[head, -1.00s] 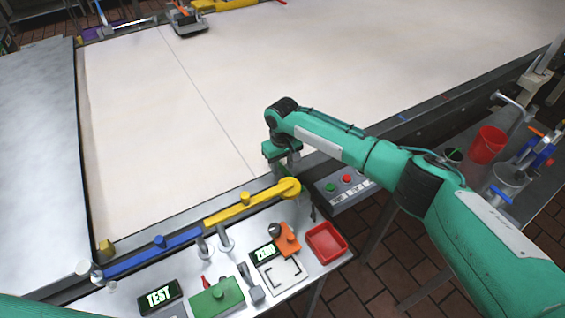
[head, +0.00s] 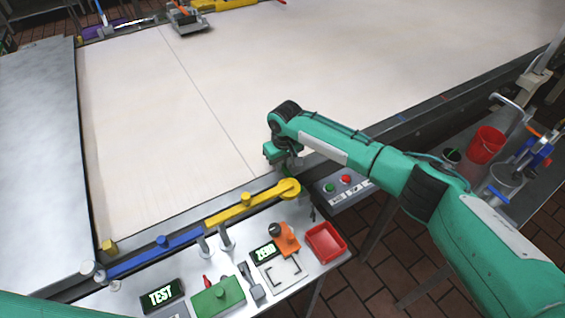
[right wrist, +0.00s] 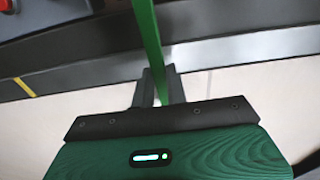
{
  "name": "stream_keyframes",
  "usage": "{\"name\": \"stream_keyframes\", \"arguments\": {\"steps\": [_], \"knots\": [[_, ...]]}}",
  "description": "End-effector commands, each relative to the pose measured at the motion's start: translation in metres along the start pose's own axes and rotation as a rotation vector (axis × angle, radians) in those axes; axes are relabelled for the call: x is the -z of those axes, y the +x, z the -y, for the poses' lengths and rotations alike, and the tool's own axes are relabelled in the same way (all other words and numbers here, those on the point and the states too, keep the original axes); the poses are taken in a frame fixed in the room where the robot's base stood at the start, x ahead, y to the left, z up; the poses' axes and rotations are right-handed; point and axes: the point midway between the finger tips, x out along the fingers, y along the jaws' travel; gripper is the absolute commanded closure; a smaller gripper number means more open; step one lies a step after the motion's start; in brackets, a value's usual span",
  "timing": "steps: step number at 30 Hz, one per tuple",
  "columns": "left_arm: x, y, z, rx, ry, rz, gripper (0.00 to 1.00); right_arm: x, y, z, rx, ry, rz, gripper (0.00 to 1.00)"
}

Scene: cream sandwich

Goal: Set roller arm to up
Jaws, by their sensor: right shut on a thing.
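My right gripper (head: 293,166) is at the near edge of the pale belt, just above the round end of a yellow bar (head: 245,208). In the right wrist view its dark fingers (right wrist: 157,88) are shut on a thin green bar (right wrist: 148,35). The bar runs up out of that view, and I cannot tell whether it is the roller arm. The yellow bar lies in line with a blue bar (head: 150,255) along the belt's edge. The gripped spot is mostly hidden in the head view. My left gripper is out of view.
The pale belt (head: 220,80) is wide and bare in the middle. A button box (head: 343,188) sits right of the yellow bar's end. A red tray (head: 326,242), an orange block (head: 286,238) and a green block (head: 217,296) stand on the near shelf. A red bucket (head: 487,143) stands at right.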

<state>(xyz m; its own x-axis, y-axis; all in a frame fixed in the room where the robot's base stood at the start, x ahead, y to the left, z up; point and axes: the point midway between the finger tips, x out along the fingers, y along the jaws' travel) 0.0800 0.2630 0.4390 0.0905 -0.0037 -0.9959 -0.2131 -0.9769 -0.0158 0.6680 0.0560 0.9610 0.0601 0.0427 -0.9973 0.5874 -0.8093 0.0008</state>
Motion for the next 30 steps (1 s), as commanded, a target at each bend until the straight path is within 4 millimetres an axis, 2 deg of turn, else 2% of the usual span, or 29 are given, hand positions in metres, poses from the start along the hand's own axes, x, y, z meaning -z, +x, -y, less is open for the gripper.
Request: {"name": "stream_keyframes", "arguments": {"steps": [1,3,12,21,30], "knots": [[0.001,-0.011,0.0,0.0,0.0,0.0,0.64,-0.001,-0.008,0.0,0.004,0.001,-0.027,1.0],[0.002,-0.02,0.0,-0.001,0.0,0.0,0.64,-0.002,-0.013,0.0,0.004,-0.001,-0.073,1.0],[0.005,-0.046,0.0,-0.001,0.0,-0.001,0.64,-0.007,-0.034,0.0,0.003,0.001,-0.299,1.0],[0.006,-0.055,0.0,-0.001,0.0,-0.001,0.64,-0.014,-0.048,0.0,0.002,0.001,-0.474,1.0],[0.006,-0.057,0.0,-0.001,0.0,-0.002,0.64,-0.017,-0.054,0.0,0.0,0.0,-0.543,1.0]]}}
